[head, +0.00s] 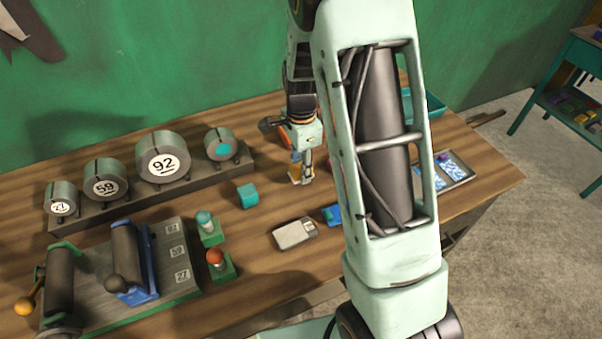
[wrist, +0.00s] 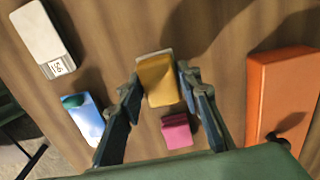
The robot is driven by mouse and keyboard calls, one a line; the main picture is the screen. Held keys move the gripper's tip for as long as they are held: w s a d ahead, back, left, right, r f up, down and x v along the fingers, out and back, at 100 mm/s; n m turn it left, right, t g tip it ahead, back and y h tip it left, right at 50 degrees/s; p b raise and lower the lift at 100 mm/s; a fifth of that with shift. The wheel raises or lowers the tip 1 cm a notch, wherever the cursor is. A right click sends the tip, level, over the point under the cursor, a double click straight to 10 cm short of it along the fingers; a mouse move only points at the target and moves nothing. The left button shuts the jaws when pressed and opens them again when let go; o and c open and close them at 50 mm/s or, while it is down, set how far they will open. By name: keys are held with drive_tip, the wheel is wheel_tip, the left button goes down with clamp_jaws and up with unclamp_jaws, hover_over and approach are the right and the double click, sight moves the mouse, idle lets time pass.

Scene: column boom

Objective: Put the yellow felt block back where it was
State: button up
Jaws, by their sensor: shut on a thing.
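The yellow felt block (wrist: 157,82) is between the two fingers of my gripper (wrist: 160,77) in the wrist view, with a pale edge at its far end. The fingers are shut on it from both sides. In the head view my gripper (head: 301,174) points down over the wooden table, right of the teal cube, and only a little yellow shows at its fingers. I cannot tell whether the block touches the table. A pink block (wrist: 177,130) lies close to the held block in the wrist view.
A grey label device (head: 294,233) and a blue item (head: 332,214) lie in front of my gripper. A teal cube (head: 247,196) stands left. Numbered drums (head: 163,165) and a lever panel (head: 175,262) fill the left side. An orange box (wrist: 282,95) lies right in the wrist view.

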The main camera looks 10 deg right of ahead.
drive_tip(key=shift+f, duration=1.4)
drive_tip(key=shift+f, duration=0.15)
drive_tip(key=o, duration=1)
wheel_tip(320, 180, up, 11)
drive_tip(key=shift+r, duration=0.1)
drive_tip(key=shift+s+r, duration=0.1)
drive_tip(key=shift+r, duration=0.5)
